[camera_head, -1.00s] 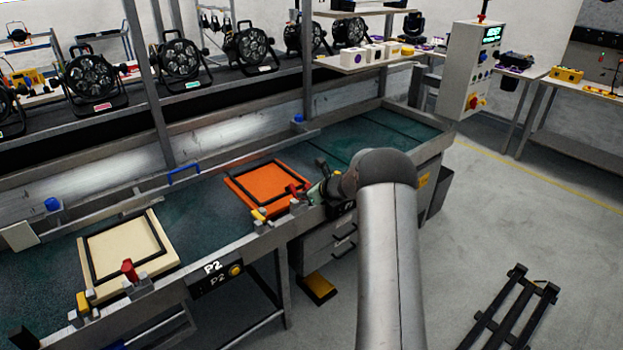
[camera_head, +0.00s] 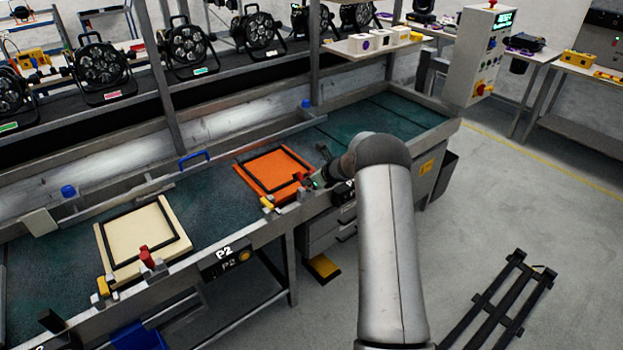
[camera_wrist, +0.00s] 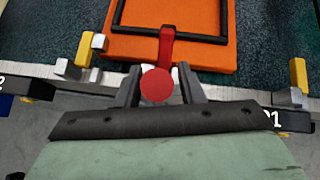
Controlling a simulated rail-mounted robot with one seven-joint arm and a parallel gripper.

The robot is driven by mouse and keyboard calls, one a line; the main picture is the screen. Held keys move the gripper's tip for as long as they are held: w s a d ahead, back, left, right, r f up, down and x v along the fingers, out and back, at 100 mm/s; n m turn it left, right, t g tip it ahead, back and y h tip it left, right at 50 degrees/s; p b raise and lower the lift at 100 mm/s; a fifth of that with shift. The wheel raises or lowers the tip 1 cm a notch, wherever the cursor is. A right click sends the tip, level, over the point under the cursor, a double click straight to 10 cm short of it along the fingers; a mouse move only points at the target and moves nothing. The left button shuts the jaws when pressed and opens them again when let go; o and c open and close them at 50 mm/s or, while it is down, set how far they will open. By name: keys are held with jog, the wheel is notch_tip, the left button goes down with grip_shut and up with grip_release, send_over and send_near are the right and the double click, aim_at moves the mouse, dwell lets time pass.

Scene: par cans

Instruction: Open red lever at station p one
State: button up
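The red lever (camera_wrist: 166,50) stands at the front edge of the orange plate (camera_wrist: 205,55) in the wrist view, its round knob facing me. The P1 label (camera_wrist: 272,118) is at the right there. My gripper (camera_wrist: 160,88) has one finger on each side of the knob, with narrow gaps showing, so it looks open around the lever. In the head view the orange plate (camera_head: 273,172) lies on the bench, and my gripper (camera_head: 318,176) is at its front right corner, small and partly hidden by my arm.
A cream plate (camera_head: 142,240) with another red lever (camera_head: 147,257) sits at station P2, to the left. Yellow and white blocks (camera_wrist: 82,52) flank the orange plate. A grey control box (camera_head: 480,55) stands at the back right. The floor at right is clear around a black frame (camera_head: 500,310).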

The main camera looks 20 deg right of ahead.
jog(key=shift+o, duration=0.2)
jog(key=b+v, duration=0.3)
jog(key=v, duration=1.4)
jog(key=shift+r, duration=0.25)
jog(key=shift+s, duration=0.1)
jog(key=s+a+r+n+g, duration=0.3)
jog(key=s+a+n, duration=0.5)
jog(key=s+a, duration=0.1)
jog(key=s+a+r+n+g, duration=0.2)
jog(key=s+a+n, duration=0.55)
jog(key=a, duration=0.25)
jog(key=s+a+n+g+h, duration=0.1)
jog(key=s+n+h, duration=0.1)
jog(key=s+n, duration=0.5)
jog(key=s+a+f+n+g+h, duration=0.1)
jog(key=s+n, duration=0.6)
jog(key=s, duration=0.8)
jog(key=shift+s+a+f+n+g+h, duration=0.25)
jog(key=shift+s+a+n+g+h, duration=0.1)
jog(key=shift+g+h, duration=0.35)
jog(key=shift+w, duration=0.1)
jog(key=shift+c, duration=0.3)
